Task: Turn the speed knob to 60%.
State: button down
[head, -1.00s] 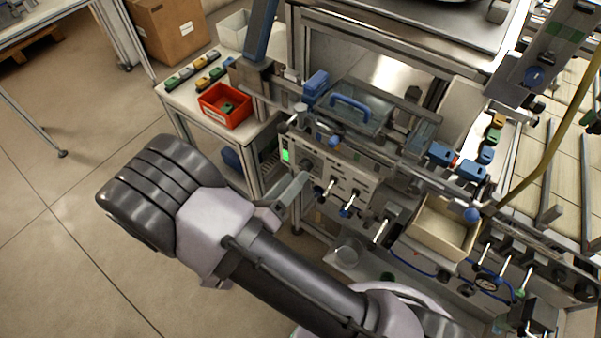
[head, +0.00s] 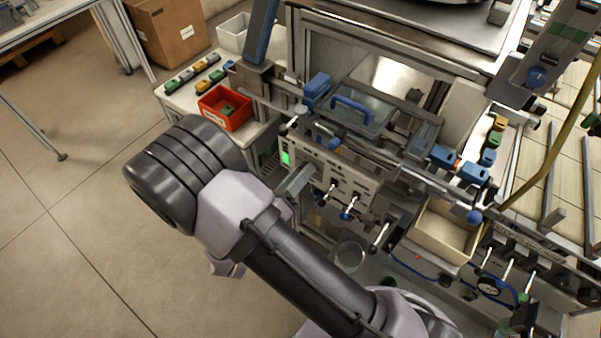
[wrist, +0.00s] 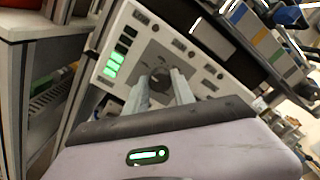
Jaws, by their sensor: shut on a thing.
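The control panel (head: 345,178) is a pale plate on the front of the machine, and it also shows in the wrist view (wrist: 205,75). A dark round knob (wrist: 160,74) sits on a grey dial plate on this panel. My gripper (wrist: 161,78) reaches the panel with one finger on each side of the knob and is shut on it. In the head view my gripper (head: 297,181) is at the panel's left end and hides the knob. A lit green bar display (wrist: 114,64) is left of the knob. Its value and the knob's scale are too small to read.
Toggle levers (head: 349,208) stick out of the panel right of my gripper. A red bin (head: 226,110) stands on the side table at the left. A beige open box (head: 436,232) is at the right. The floor at the left is clear.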

jog(key=m+b, duration=0.3)
jog(key=m, duration=1.8)
jog(key=shift+b, duration=0.3)
jog(key=shift+m, duration=0.3)
dwell(0.3)
jog(key=c, duration=1.1)
grip_release()
jog(key=shift+o, duration=0.2)
jog(key=shift+s, duration=0.1)
